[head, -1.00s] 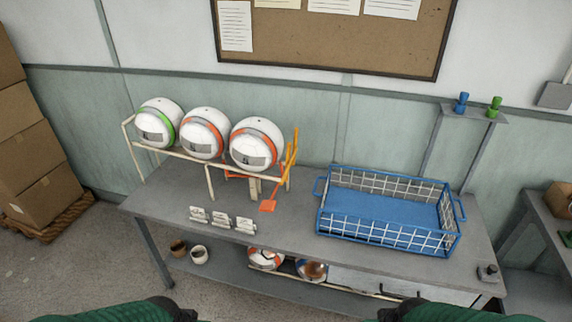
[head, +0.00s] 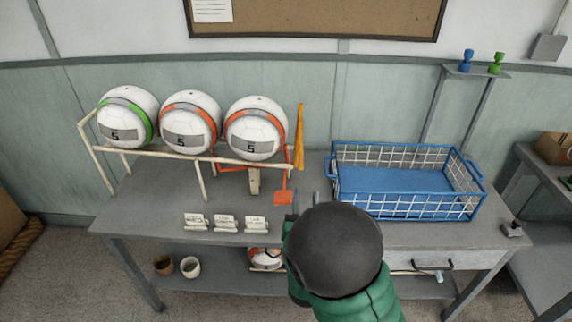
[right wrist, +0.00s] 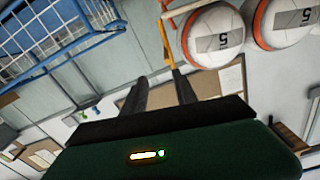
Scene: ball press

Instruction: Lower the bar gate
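The bar gate (head: 299,137) is an orange-yellow bar standing upright at the right end of the ball rack. A red-orange paddle (head: 283,197) hangs below it near the rack's front right corner. Three white balls sit in the rack; the nearest to the gate is an orange-banded ball (head: 255,128). My right gripper (head: 306,199) is open and empty, just right of the paddle and below the gate, apart from the gate. In the right wrist view the fingers (right wrist: 160,80) are spread, with the orange bar (right wrist: 166,42) beyond them. My left gripper is not in view.
A blue wire basket (head: 400,205) stands on the bench right of my arm. Small white label cards (head: 225,222) stand at the front left. The cream rack frame (head: 105,165) holds the balls. The bench between cards and rack is clear.

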